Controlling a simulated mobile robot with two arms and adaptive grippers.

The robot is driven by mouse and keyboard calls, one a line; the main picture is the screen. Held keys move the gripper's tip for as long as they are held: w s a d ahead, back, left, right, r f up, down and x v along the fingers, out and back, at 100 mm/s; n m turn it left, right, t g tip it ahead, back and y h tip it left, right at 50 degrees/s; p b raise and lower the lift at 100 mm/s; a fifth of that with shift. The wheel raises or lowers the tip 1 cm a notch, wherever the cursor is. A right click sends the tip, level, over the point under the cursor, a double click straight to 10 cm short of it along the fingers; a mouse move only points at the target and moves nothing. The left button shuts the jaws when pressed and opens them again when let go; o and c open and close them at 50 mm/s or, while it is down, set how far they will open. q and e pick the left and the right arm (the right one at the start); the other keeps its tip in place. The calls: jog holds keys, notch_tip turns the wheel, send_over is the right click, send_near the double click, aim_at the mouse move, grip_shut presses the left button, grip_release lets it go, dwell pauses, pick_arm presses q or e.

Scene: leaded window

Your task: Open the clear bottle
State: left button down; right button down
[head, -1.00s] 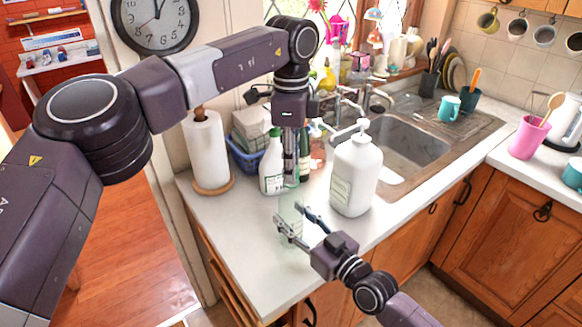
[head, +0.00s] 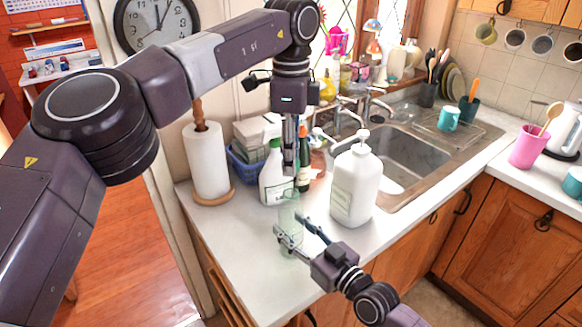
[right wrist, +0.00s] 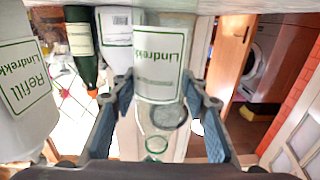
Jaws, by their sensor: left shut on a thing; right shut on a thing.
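The clear bottle (head: 290,238) stands upright above or on the counter near its front edge, see-through and greenish. In the right wrist view the bottle (right wrist: 160,68) carries a white label with green "Lindrekk" lettering. My right gripper (head: 290,227) is shut around its body from the front right, with one finger on each side (right wrist: 157,90). My left gripper (head: 290,171) points straight down above the bottle's top, its fingers close together on something small. This is probably the cap, but it is too small and hidden to make out.
A white pump bottle (head: 355,188) stands right of the clear bottle. A white spray bottle (head: 272,178) and a dark green bottle (head: 304,165) stand close behind. A paper towel roll (head: 207,163) is at left, the sink (head: 410,155) at right. The front counter is clear.

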jog(key=c, duration=1)
grip_release()
jog(key=shift+c, duration=0.2)
